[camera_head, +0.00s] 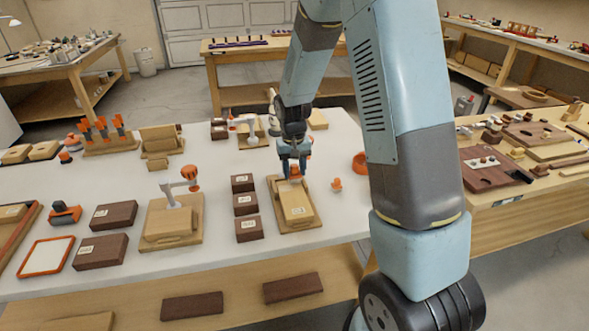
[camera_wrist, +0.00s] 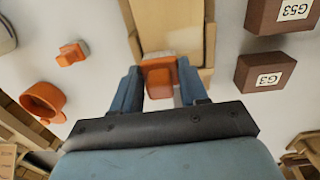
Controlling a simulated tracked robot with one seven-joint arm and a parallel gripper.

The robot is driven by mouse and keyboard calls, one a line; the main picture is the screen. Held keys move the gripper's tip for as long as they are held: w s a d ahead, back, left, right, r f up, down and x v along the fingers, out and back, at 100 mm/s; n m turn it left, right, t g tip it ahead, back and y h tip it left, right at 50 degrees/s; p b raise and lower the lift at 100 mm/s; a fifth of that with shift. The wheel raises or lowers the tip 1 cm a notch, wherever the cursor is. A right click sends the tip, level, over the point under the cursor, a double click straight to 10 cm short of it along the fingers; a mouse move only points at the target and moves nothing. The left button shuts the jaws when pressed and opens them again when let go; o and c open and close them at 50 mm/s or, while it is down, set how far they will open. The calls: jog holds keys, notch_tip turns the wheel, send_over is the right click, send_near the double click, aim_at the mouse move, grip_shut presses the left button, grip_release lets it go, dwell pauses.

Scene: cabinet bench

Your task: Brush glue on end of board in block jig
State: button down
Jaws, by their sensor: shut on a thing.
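My gripper (camera_head: 292,164) is shut on an orange brush (camera_wrist: 159,78), which sits between the blue fingers in the wrist view. A pale strip, seemingly its bristles, shows at the brush's front. I cannot tell whether the bristles touch the board. Any glue is too small to see.
Dark labelled blocks (camera_head: 244,204) stand left of the jig. A second small orange brush-like piece (camera_head: 336,184) and an orange round pot (camera_head: 360,163) are to the right. A jig with an orange-knobbed clamp (camera_head: 190,178) stands further left. White tabletop is clear between these.

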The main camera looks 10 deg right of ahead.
jog(key=shift+f, duration=0.5)
dwell(0.3)
jog(key=shift+a, duration=0.15)
jog(key=shift+a+r, duration=0.1)
jog(key=shift+a, duration=0.7)
jog(key=shift+a, duration=0.15)
jog(key=shift+a, duration=0.7)
jog(key=shift+d, duration=0.15)
jog(key=shift+s+d+f, duration=0.1)
jog(key=shift+d+f, duration=0.1)
jog(key=shift+d, duration=0.6)
jog(key=shift+d, duration=0.15)
